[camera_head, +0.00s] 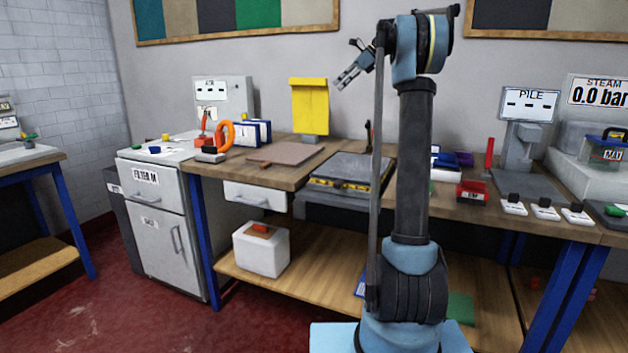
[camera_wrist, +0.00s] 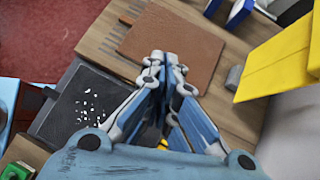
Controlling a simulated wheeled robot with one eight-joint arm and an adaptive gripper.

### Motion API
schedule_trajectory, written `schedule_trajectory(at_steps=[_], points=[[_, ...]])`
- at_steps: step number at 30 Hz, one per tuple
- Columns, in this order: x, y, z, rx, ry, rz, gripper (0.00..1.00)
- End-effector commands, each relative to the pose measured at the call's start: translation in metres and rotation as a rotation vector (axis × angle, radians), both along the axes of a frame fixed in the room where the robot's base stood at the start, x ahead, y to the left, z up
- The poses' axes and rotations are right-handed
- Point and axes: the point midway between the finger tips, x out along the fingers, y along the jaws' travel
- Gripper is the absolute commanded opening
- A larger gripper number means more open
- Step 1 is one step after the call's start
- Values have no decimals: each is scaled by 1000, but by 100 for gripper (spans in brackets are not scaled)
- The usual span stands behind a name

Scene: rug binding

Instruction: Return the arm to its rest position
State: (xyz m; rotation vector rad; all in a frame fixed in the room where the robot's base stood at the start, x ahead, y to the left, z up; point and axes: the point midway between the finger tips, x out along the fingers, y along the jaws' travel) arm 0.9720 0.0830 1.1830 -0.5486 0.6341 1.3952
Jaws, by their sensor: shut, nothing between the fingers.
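My gripper (camera_head: 340,84) is raised at the end of my folded arm in the head view, high above the workbench (camera_head: 272,178) and in front of the grey wall. It points down and to the left. In the wrist view the two fingers of my gripper (camera_wrist: 166,56) come together at the tips, with nothing between them. They show over a brown square mat (camera_wrist: 172,38) on the wooden bench top and a dark tray-like surface with white specks (camera_wrist: 85,105). My gripper touches nothing that I can see.
A yellow panel (camera_head: 310,106) stands at the back of the bench, below and left of my gripper. A grey machine (camera_head: 345,176) sits beside my arm. A PILE display (camera_head: 529,103) and a STEAM display (camera_head: 597,92) stand at the right. The air around my gripper looks clear.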

Motion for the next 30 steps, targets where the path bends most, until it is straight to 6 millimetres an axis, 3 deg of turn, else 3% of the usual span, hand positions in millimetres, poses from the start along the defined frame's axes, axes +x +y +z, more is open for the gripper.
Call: schedule_trajectory(at_steps=[14, 23, 30], points=[[-134, 1, -47, -219, -261, 282, 0], [-222, -6, -95, -355, -404, 490, 0], [-292, -15, -144, -459, -505, 669, 0]])
